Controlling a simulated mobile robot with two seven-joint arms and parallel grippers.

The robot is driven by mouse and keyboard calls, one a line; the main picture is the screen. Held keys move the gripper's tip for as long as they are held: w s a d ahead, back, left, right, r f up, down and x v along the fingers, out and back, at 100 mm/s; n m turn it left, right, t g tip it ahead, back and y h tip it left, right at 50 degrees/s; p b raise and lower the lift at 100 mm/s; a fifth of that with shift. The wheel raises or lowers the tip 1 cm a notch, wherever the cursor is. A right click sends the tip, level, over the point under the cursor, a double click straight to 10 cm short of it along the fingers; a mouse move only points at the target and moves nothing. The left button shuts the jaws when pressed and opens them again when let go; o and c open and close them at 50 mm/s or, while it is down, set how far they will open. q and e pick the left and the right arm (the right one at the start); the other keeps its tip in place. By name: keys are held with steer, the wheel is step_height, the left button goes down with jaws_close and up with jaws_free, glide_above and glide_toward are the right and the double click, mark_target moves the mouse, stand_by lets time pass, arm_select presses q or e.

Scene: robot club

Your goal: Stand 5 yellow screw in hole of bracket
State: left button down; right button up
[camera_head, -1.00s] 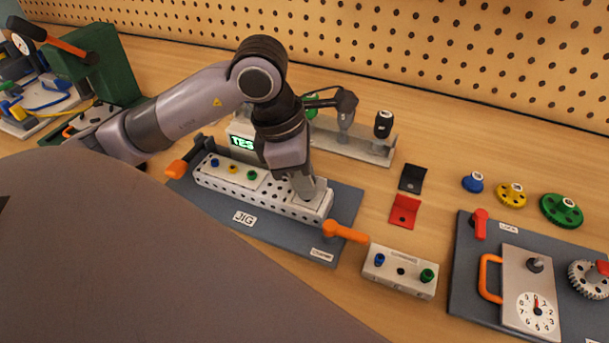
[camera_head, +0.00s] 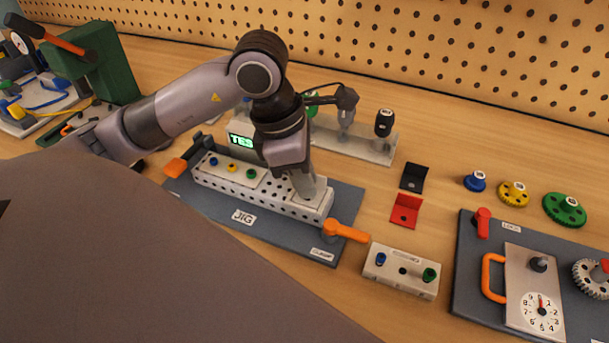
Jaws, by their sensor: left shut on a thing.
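A white perforated bracket rail (camera_head: 262,200) is seated in the dark grey jig plate (camera_head: 217,207). My left gripper (camera_head: 305,192) points down at the pale plate on the rail's right end. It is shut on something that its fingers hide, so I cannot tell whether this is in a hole. My right gripper is out of view.
A white screw holder (camera_head: 397,281) has a blue screw, an empty middle hole and a green screw. Orange-handled clamps (camera_head: 346,231) flank the rail. Red and black angle pieces (camera_head: 406,212), loose gears (camera_head: 513,194) and a panel (camera_head: 470,291) lie right. Bare table lies between.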

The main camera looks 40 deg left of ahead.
arm_select(q)
steer(key=shift+f+b, duration=0.15)
steer(key=shift+b, duration=0.35)
stand_by(0.9)
steer(key=shift+f+b, duration=0.35)
steer(key=shift+b, duration=0.15)
stand_by(1.0)
steer(key=shift+f+b, duration=0.3)
steer(key=shift+b, duration=0.4)
stand_by(0.3)
steer(key=c, duration=1.3)
jaws_free()
steer(key=shift+o, duration=0.2)
steer(key=shift+r, duration=0.15)
